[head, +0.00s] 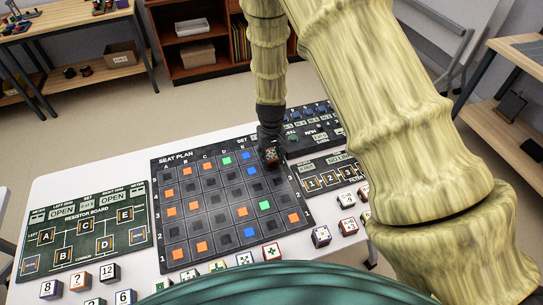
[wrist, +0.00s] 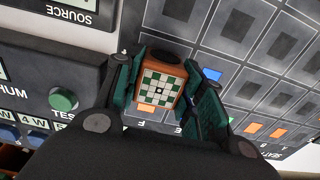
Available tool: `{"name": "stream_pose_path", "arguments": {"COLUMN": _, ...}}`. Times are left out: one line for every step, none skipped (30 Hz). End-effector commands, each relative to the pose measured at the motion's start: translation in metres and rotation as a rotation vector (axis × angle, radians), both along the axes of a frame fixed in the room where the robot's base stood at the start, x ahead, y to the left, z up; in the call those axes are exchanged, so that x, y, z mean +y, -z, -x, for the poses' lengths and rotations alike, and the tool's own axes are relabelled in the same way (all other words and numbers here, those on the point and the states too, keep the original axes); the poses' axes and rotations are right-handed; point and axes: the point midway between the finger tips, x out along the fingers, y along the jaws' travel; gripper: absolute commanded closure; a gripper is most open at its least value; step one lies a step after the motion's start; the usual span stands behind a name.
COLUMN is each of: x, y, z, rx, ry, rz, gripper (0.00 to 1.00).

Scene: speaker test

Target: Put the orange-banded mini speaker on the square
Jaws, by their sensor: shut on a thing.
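My gripper (wrist: 172,98) is shut on a small cube with orange-brown sides, which I take for the orange-banded mini speaker (wrist: 162,88). A green-and-white checkered face and a dark round patch show on it. In the head view my gripper (head: 270,149) holds the cube (head: 271,156) over the upper right corner of the dark seat plan board (head: 155,200). In the wrist view an orange square (wrist: 147,108) by the letter F is partly hidden behind the cube. I cannot tell whether the cube touches the board.
The board has several orange, blue and green squares among dark ones. A resistor board (head: 140,234) lies to the left. Another dark panel (head: 312,121) lies behind, with a green knob (wrist: 63,99). Several marked cubes (head: 321,236) stand along the front and right of the white table (head: 60,190).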

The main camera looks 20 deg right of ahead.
Motion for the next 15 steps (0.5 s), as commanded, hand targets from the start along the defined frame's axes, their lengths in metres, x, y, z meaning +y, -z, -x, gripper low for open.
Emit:
{"name": "stream_pose_path", "arguments": {"x": 0.0000, "y": 0.0019, "z": 0.0002, "rx": 0.000, "ry": 0.000, "rz": 0.000, "gripper": 0.87}}
{"name": "stream_pose_path", "arguments": {"x": 0.0000, "y": 0.0027, "z": 0.0002, "rx": 0.001, "ry": 0.000, "rz": 0.000, "gripper": 0.87}}
{"name": "stream_pose_path", "arguments": {"x": 0.0000, "y": 0.0025, "z": 0.0002, "rx": 0.001, "ry": 0.000, "rz": 0.000, "gripper": 0.58}}
{"name": "stream_pose_path", "arguments": {"x": 0.0000, "y": 0.0023, "z": 0.0002, "rx": 0.001, "ry": 0.000, "rz": 0.000, "gripper": 0.52}}
{"name": "stream_pose_path", "arguments": {"x": 0.0000, "y": 0.0023, "z": 0.0002, "rx": 0.001, "ry": 0.000, "rz": 0.000, "gripper": 0.47}}
{"name": "stream_pose_path", "arguments": {"x": 0.0000, "y": 0.0022, "z": 0.0002, "rx": 0.001, "ry": 0.000, "rz": 0.000, "gripper": 0.40}}
{"name": "stream_pose_path", "arguments": {"x": 0.0000, "y": 0.0022, "z": 0.0002, "rx": 0.001, "ry": 0.000, "rz": 0.000, "gripper": 0.40}}
{"name": "stream_pose_path", "arguments": {"x": -0.0001, "y": 0.0022, "z": 0.0002, "rx": 0.001, "ry": 0.000, "rz": 0.000, "gripper": 0.40}}
{"name": "stream_pose_path", "arguments": {"x": -0.0001, "y": 0.0022, "z": 0.0002, "rx": 0.001, "ry": 0.000, "rz": 0.000, "gripper": 0.40}}
{"name": "stream_pose_path", "arguments": {"x": -0.0001, "y": 0.0022, "z": 0.0002, "rx": 0.001, "ry": 0.000, "rz": 0.000, "gripper": 0.40}}
{"name": "stream_pose_path", "arguments": {"x": -0.0001, "y": 0.0021, "z": 0.0002, "rx": 0.001, "ry": 0.000, "rz": 0.000, "gripper": 0.40}}
{"name": "stream_pose_path", "arguments": {"x": -0.0001, "y": 0.0021, "z": 0.0002, "rx": 0.001, "ry": 0.000, "rz": 0.000, "gripper": 0.40}}
{"name": "stream_pose_path", "arguments": {"x": -0.0001, "y": 0.0021, "z": 0.0002, "rx": 0.001, "ry": 0.000, "rz": 0.000, "gripper": 0.40}}
{"name": "stream_pose_path", "arguments": {"x": -0.0001, "y": 0.0021, "z": 0.0002, "rx": 0.001, "ry": 0.000, "rz": 0.000, "gripper": 0.40}}
{"name": "stream_pose_path", "arguments": {"x": -0.0001, "y": 0.0018, "z": 0.0002, "rx": 0.000, "ry": 0.000, "rz": 0.000, "gripper": 0.40}}
